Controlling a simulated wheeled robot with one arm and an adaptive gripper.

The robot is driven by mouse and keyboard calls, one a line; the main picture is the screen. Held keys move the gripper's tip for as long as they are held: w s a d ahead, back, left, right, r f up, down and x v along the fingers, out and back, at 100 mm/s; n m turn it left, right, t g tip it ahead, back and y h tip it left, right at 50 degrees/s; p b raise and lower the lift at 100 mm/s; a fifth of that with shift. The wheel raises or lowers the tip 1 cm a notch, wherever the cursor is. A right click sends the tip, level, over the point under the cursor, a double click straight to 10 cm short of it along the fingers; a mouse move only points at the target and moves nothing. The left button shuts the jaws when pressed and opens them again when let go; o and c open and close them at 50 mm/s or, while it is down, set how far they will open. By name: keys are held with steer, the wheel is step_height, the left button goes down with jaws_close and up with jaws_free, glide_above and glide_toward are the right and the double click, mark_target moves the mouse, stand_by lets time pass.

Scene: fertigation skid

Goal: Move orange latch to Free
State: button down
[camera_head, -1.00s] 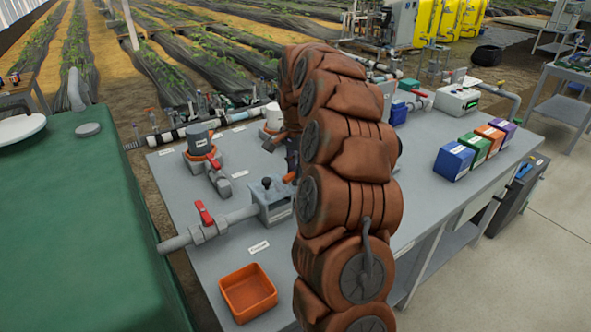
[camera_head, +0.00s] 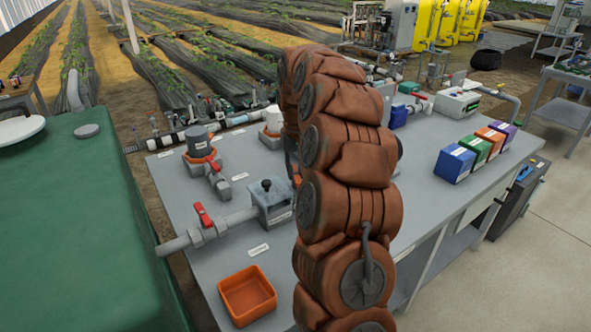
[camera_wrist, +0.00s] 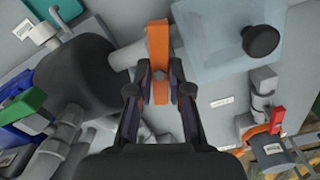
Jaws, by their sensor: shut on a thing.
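The orange latch (camera_wrist: 158,40) shows in the wrist view as a bar running up from between the fingers, next to a grey box with a clear cover (camera_wrist: 212,35) and a black knob. My gripper (camera_wrist: 160,85) is shut on the latch, with one dark finger on each side of it. In the head view my arm hides the gripper and most of the latch. The grey box (camera_head: 272,204) with its black knob shows there just left of my arm. Any label reading Free cannot be made out.
A red-handled valve (camera_head: 204,216) on a grey pipe lies left of the box. An orange tray (camera_head: 247,295) sits at the front of the grey bench. Blue, green, orange and purple boxes (camera_head: 455,164) stand at the right. A green tank (camera_head: 75,220) borders the bench's left.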

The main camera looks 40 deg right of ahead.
mark_target(296, 173)
steer(key=shift+n, duration=2.2)
steer(key=shift+p, duration=0.3)
steer(key=c, duration=1.1)
jaws_free()
steer(key=shift+r, duration=6.05)
